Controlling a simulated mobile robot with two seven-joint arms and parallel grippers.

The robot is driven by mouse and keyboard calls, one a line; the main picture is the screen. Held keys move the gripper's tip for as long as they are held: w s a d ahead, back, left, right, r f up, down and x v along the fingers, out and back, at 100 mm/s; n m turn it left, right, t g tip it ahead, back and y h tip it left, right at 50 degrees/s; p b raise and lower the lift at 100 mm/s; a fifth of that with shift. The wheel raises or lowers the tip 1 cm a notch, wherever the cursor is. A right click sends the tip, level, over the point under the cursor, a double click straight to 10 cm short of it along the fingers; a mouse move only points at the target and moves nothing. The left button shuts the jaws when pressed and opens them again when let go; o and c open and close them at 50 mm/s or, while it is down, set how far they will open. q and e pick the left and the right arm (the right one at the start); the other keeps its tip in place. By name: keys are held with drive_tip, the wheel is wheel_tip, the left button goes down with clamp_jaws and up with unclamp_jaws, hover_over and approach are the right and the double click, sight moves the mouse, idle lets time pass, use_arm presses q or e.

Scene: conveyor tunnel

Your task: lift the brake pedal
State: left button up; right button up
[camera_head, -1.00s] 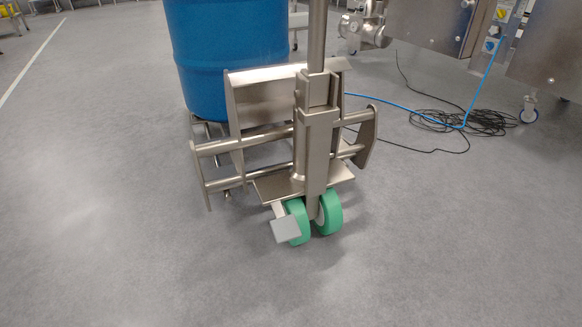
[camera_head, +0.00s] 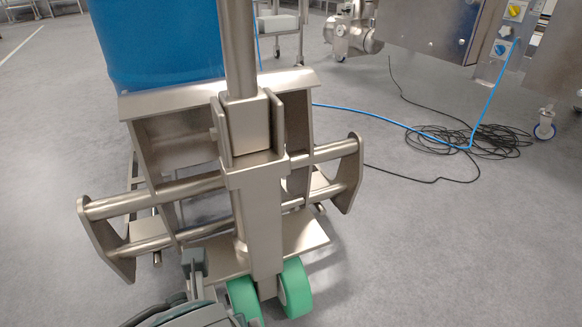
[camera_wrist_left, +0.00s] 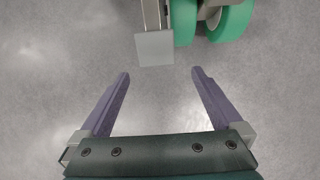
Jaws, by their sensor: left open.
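The brake pedal (camera_wrist_left: 155,48) is a flat light-grey square plate on a short arm beside the green caster wheels (camera_wrist_left: 205,20) in the left wrist view. My left gripper (camera_wrist_left: 160,74) is open, its two purple-grey fingers pointing at the pedal and spread wider than it. The pedal lies just beyond the fingertips, with nothing between the fingers but floor. In the head view my left gripper (camera_head: 195,264) is at the bottom, left of the green wheels (camera_head: 270,292), and hides the pedal. My right gripper is not in view.
The wheels carry a steel trolley with a post (camera_head: 237,45) and horizontal bars (camera_head: 150,200). A blue drum (camera_head: 160,40) stands behind it. A blue hose and coiled black cable (camera_head: 490,140) lie to the right. Open floor surrounds the trolley.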

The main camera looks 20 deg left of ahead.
use_arm(q)
drive_tip(key=b+x, duration=0.2)
drive_tip(key=x, duration=0.1)
drive_tip(key=b+x, duration=0.3)
drive_tip(key=s+b+x, duration=0.1)
drive_tip(key=b+x, duration=0.1)
drive_tip(key=b, duration=0.1)
drive_tip(key=shift+w+a+f, duration=0.1)
drive_tip(key=shift+f, duration=0.65)
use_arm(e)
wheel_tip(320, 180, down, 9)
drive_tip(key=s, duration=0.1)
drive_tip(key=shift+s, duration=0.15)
use_arm(q)
drive_tip(key=shift+c, duration=0.8)
clamp_jaws()
drive_tip(key=shift+r, duration=0.15)
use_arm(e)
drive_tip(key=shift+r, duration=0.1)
